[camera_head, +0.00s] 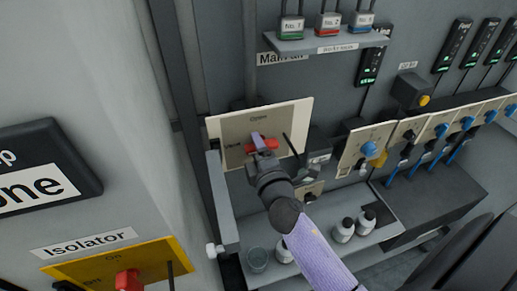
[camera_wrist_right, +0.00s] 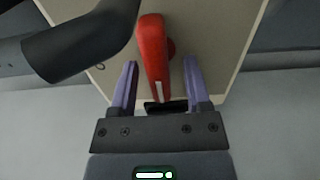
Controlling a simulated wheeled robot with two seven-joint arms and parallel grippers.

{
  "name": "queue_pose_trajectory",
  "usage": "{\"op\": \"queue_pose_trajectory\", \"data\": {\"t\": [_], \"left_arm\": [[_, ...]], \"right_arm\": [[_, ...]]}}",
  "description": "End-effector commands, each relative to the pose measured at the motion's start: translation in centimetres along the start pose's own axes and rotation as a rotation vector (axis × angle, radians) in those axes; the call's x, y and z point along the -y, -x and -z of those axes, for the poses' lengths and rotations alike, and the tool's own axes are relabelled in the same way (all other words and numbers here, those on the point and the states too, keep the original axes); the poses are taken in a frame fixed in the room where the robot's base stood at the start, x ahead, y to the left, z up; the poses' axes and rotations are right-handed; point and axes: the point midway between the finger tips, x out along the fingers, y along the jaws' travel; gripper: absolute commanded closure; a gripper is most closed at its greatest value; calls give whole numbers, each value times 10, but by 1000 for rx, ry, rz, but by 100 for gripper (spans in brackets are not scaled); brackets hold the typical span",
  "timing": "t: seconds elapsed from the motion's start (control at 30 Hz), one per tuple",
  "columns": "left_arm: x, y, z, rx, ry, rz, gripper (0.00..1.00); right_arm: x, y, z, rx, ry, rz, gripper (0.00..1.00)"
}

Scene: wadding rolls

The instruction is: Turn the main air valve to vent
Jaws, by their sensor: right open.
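The main air valve's red handle (camera_head: 248,149) sits on a cream plate (camera_head: 230,126) under a "Main air" label (camera_head: 281,58). The word "Vent" is at the plate's left; the small word at its top is hard to read. My right gripper (camera_head: 259,141) is at the handle and partly hides it. In the right wrist view the red handle (camera_wrist_right: 152,45) reaches down between the two purple fingers of the open gripper (camera_wrist_right: 160,64), with visible gaps on both sides. A white mark shows near its lower end. My left gripper is not in view.
A dark rod (camera_head: 291,151) stands out at the plate's right; a thick dark bar (camera_wrist_right: 85,42) is close left of the handle in the wrist view. Bottles (camera_head: 343,231) stand below. A yellow isolator panel (camera_head: 75,272) is at lower left.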

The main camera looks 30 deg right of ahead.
Motion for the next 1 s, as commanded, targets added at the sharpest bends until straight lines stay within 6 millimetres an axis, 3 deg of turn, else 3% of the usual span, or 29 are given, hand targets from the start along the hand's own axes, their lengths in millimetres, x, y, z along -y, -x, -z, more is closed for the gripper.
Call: {"op": "queue_pose_trajectory", "data": {"t": [0.13, 0.4, 0.5, 1.0], "left_arm": [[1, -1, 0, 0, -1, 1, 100], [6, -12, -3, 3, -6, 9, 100], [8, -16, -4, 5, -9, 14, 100], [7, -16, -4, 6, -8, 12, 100]], "right_arm": [[2, 17, 0, 0, 0, 2, 38], [3, 79, 0, 1, -1, 4, 38], [3, 93, 0, 0, -1, 3, 38], [2, 99, 0, -1, -3, 4, 38]]}}
